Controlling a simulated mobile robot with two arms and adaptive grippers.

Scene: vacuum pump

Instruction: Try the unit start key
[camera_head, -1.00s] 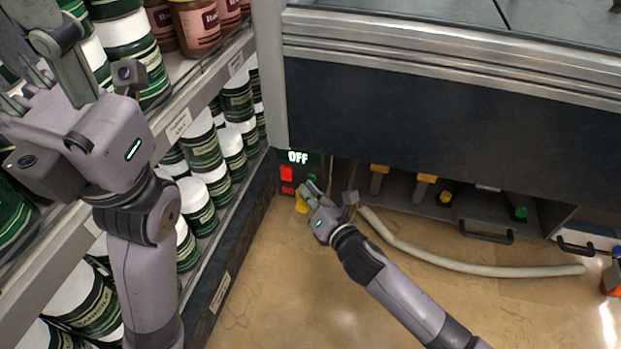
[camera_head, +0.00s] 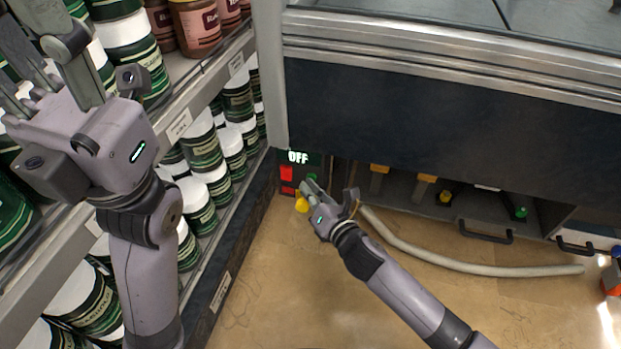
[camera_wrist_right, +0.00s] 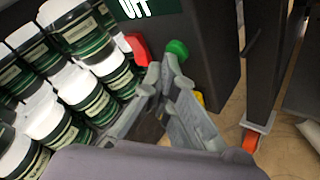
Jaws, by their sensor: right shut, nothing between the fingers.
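The pump unit's dark panel has a display (camera_head: 298,157) reading OFF, which is cut off at the top in the right wrist view (camera_wrist_right: 136,8). Below it are a red key (camera_head: 287,173) and a green key (camera_head: 311,178). The wrist view shows the red key (camera_wrist_right: 139,48) and the green key (camera_wrist_right: 177,50) just beyond my fingertips. My right gripper (camera_head: 307,186) is shut and empty, its tips close in front of the panel near the green key. I cannot tell whether they touch it. My left gripper (camera_head: 45,45) is open and empty, raised at the upper left.
A yellow knob (camera_head: 301,205) sits low on the panel. A pale hose (camera_head: 450,264) lies on the floor to the right. Shelves of green jars (camera_head: 200,207) stand close on the left. A dark counter front (camera_head: 440,110) overhangs the panel's right side.

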